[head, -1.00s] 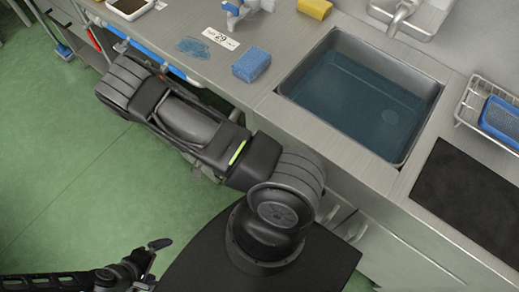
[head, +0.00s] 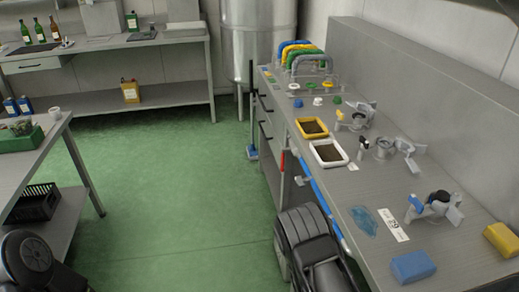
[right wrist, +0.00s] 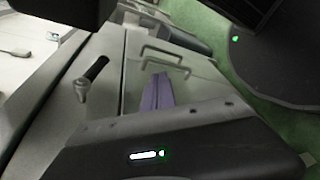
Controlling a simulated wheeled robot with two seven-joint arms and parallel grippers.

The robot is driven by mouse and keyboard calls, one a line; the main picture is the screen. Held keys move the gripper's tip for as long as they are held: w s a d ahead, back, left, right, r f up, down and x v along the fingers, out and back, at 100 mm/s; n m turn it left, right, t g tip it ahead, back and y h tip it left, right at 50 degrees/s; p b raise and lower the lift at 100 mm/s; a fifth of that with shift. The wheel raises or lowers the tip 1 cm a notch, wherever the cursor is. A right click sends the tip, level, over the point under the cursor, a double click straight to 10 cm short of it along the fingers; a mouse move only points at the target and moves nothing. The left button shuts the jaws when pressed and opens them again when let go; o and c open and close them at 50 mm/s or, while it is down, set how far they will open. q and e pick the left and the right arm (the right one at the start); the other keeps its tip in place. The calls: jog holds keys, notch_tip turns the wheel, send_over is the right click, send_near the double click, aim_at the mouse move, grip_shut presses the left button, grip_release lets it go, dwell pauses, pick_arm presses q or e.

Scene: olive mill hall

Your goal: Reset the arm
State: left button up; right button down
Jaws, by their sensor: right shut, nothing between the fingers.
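My right gripper (right wrist: 157,92) shows in the right wrist view as purple fingers, pressed together with nothing between them. They stick out past the dark gripper body with its lit green and white light. Behind them are grey cabinet fronts with bar handles (right wrist: 165,58); I cannot tell how far off these are. In the head view a dark link of my arm stands beside the front of the right-hand bench (head: 390,215), and its gripper is hidden below the picture. Another dark round joint of mine shows at the lower left. My left gripper is out of view.
The bench holds a blue sponge (head: 413,266), a yellow sponge (head: 503,240), grey fixtures and white (head: 328,153) and yellow (head: 311,128) trays. A blue rail (head: 321,207) runs along its front. A table with a black crate (head: 33,205) stands left. Green floor between is clear.

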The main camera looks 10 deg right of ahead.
jog(key=w+a+f+n+t+y, duration=0.1)
jog(key=a+f+n+t+y, duration=0.35)
jog(key=a+f+t, duration=0.5)
jog(key=w+a+r+n+t+y, duration=0.1)
jog(key=w+a+r+n+t, duration=0.1)
jog(key=w+a+t, duration=0.4)
jog(key=w+a+n, duration=0.1)
jog(key=w+a, duration=0.2)
jog(key=w, duration=0.2)
jog(key=shift+y, duration=0.35)
jog(key=shift+a+n, duration=0.15)
jog(key=shift+n, duration=0.2)
